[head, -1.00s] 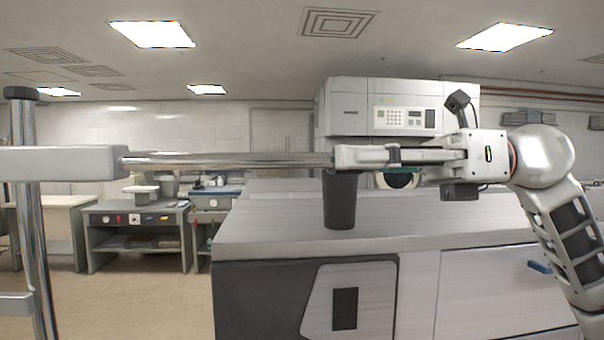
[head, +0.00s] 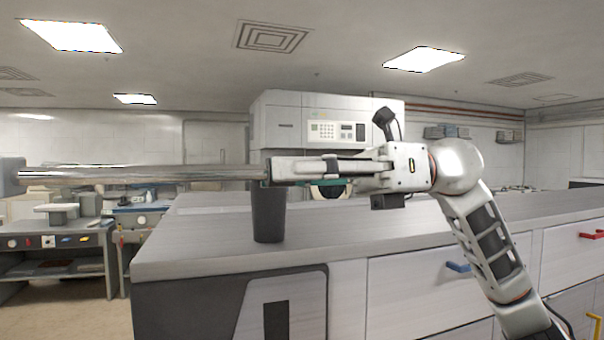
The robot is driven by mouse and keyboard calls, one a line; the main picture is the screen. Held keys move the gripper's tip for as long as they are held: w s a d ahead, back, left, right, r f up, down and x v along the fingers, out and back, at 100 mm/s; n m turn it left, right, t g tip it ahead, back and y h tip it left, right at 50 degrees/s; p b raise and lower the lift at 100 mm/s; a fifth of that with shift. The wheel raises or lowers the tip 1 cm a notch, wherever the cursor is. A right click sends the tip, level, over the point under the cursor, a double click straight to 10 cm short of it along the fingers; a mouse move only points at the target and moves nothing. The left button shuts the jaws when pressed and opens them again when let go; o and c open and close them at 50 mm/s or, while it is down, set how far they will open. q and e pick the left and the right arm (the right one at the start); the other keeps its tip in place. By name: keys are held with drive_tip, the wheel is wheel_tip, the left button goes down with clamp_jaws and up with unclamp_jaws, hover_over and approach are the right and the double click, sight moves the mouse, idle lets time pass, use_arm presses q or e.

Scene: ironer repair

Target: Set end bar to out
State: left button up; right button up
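The end bar (head: 150,174) is a shiny metal rod that runs level from a grey block (head: 10,177) at the left edge to a dark, cup-shaped end grip (head: 268,212) in the head view. My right gripper (head: 272,170) reaches in from the right, level with the rod. Its fingers look shut around the top of the dark grip, where the rod ends. The fingertips partly hide that joint. The grip points downward in front of the counter top; I cannot tell whether it touches it. My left gripper is not in view.
A long grey counter (head: 190,245) with drawers lies below the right arm, with blue (head: 458,267) and red (head: 592,234) handles. A white machine with a keypad (head: 325,110) stands behind the gripper. A workbench (head: 60,240) is at the far left.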

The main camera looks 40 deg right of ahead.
drive_tip(key=v, duration=1.2)
idle(0.4)
